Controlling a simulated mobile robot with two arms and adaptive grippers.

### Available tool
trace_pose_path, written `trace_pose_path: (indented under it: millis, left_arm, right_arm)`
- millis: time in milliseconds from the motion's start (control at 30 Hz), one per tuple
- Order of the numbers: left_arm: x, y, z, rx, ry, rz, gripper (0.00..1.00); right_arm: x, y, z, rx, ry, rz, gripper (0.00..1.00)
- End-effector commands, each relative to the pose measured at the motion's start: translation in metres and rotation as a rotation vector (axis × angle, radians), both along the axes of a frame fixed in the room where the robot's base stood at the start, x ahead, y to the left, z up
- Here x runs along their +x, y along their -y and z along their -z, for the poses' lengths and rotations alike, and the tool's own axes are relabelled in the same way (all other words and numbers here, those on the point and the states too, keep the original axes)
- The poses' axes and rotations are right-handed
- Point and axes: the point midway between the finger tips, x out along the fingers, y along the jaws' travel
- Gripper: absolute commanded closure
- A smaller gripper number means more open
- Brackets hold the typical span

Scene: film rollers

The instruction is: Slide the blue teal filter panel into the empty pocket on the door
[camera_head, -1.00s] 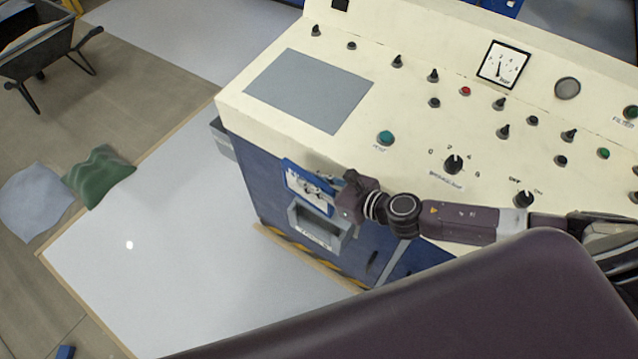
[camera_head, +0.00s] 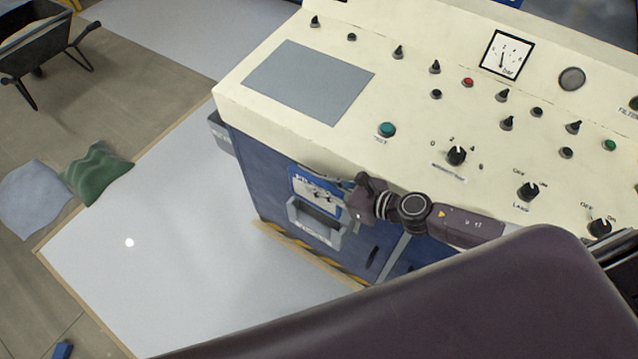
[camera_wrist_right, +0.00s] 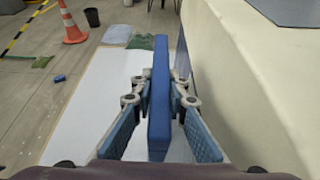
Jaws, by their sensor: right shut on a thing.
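My right gripper (camera_head: 348,192) is shut on the blue filter panel (camera_wrist_right: 158,100), which stands upright on edge between its two fingers in the right wrist view. In the head view, a blue patch with white markings (camera_head: 316,191) shows beside the fingers; I cannot tell how much of it is the panel. Just below is the grey-framed pocket (camera_head: 318,237) on the blue door (camera_head: 266,192). The panel's lower edge is not clear, so I cannot tell whether it is inside the pocket or in front of it. My left gripper is not in view.
The cream console top (camera_head: 250,113) with knobs and a gauge (camera_head: 506,53) overhangs the door side. Two cushions, grey-blue (camera_head: 35,198) and green (camera_head: 97,174), lie on the floor at left. A wheelbarrow (camera_head: 40,50) stands beyond. The pale floor mat (camera_head: 180,260) is clear.

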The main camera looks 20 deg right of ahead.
Motion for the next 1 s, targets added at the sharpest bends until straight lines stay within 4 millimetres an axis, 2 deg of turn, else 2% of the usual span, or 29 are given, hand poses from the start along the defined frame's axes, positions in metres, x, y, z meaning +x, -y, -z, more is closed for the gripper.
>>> trace_pose_path:
  millis: [33, 1000]
  left_arm:
    - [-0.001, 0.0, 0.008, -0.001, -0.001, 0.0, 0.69]
    - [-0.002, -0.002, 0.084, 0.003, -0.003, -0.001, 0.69]
  right_arm:
    - [0.0, 0.0, 0.008, 0.0, 0.0, 0.0, 1.0]
    - [0.0, 0.0, 0.086, 0.001, 0.0, 0.0, 1.0]
